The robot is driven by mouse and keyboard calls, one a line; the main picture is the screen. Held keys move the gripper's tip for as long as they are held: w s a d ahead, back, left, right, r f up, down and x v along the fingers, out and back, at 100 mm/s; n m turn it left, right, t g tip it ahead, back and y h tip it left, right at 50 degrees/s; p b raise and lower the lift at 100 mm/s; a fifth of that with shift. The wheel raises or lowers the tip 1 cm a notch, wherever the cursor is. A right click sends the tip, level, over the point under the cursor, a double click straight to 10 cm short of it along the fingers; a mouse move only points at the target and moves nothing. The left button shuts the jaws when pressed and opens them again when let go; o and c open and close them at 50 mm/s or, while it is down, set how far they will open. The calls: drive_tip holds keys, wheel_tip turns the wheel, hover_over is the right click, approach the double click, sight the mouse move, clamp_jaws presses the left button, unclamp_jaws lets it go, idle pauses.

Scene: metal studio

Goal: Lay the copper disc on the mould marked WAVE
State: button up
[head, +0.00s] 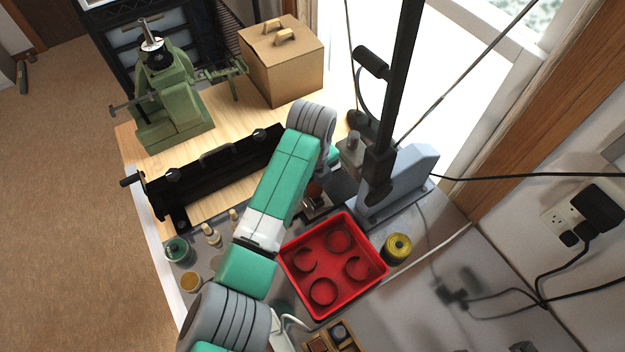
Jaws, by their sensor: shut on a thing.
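My gripper (316,204) is left of the foot of the grey stand, just beyond the red tray, and mostly hidden by my own arm. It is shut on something. A small copper-brown patch (315,187) shows by the fingers; it looks like the copper disc, but its outline is too hidden to be sure. I cannot make out any mould marked WAVE or read any label; the surface beneath the gripper is largely covered by the arm.
A red tray (287,262) with several round rings stands nearest the gripper. The grey stand (404,182) with its black column rises to the right. A yellow spool (398,248), black bender (215,176), green press (175,100) and cardboard box (290,75) stand around.

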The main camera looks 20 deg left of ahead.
drive_tip(key=shift+f, duration=0.6)
drive_tip(key=shift+f+b, duration=0.35)
drive_tip(key=shift+b, duration=0.05)
drive_tip(key=o, duration=1)
drive_tip(key=shift+o, duration=0.2)
drive_tip(key=shift+r, duration=3.9)
